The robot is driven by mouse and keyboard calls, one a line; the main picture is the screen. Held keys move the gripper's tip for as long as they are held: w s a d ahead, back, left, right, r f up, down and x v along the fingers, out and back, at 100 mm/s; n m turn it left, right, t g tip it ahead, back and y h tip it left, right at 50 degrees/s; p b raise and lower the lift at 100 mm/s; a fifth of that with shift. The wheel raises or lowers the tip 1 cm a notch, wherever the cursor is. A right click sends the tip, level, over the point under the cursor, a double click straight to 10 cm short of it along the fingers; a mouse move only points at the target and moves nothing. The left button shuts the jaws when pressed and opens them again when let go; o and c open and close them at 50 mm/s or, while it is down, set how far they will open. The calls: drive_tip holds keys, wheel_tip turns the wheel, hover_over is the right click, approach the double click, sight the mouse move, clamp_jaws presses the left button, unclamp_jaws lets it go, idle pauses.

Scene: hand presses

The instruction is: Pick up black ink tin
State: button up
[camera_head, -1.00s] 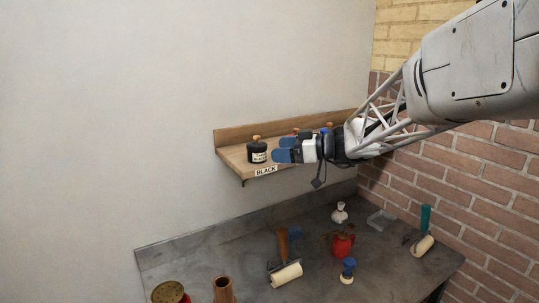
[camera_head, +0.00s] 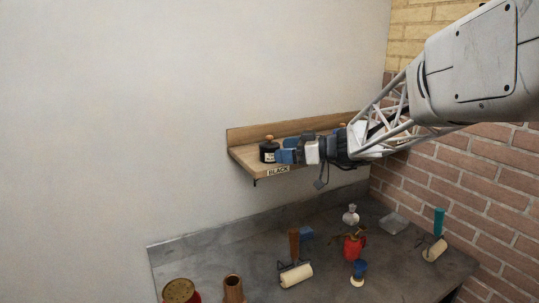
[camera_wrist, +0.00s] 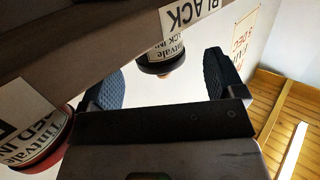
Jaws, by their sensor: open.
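The black ink tin (camera_head: 268,151) stands on the wooden wall shelf, above the BLACK label, with a brownish knob on its lid. My gripper (camera_head: 284,156) is open with blue fingertips, close at the tin's right side and partly overlapping it in the head view. In the wrist view the tin (camera_wrist: 160,55) shows between the two open fingers (camera_wrist: 158,78), its upper part hidden by the shelf's edge and label. I cannot tell whether either finger touches it.
The wooden shelf (camera_head: 243,156) has a raised back board. A red-labelled tin (camera_wrist: 40,135) stands close beside my gripper in the wrist view. Below, the grey bench (camera_head: 215,258) holds rollers, a red pot (camera_head: 352,248) and several other things. A brick wall (camera_head: 490,170) bounds the right.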

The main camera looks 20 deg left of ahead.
sight(270, 139)
drive_tip(key=shift+w+a+f, duration=0.1)
drive_tip(key=shift+a+f, duration=0.05)
drive_tip(key=shift+a, duration=0.7)
drive_tip(key=shift+s+a+f, duration=0.1)
drive_tip(key=shift+a+f, duration=0.1)
drive_tip(key=shift+a, duration=0.65)
drive_tip(key=shift+w+a+f, duration=0.1)
drive_tip(key=shift+a+f, duration=0.05)
drive_tip(key=shift+a, duration=0.7)
drive_tip(key=c, duration=1.2)
drive_tip(key=shift+r, duration=0.2)
drive_tip(key=shift+r, duration=1.6)
drive_tip(key=s+d, duration=0.2)
drive_tip(key=s, duration=0.2)
drive_tip(key=s+d+r, duration=0.1)
drive_tip(key=s+d, duration=0.2)
drive_tip(key=s, duration=0.2)
drive_tip(key=s+d, duration=0.3)
drive_tip(key=s, duration=0.1)
drive_tip(key=shift+s+r, duration=0.25)
drive_tip(key=shift+s, duration=0.15)
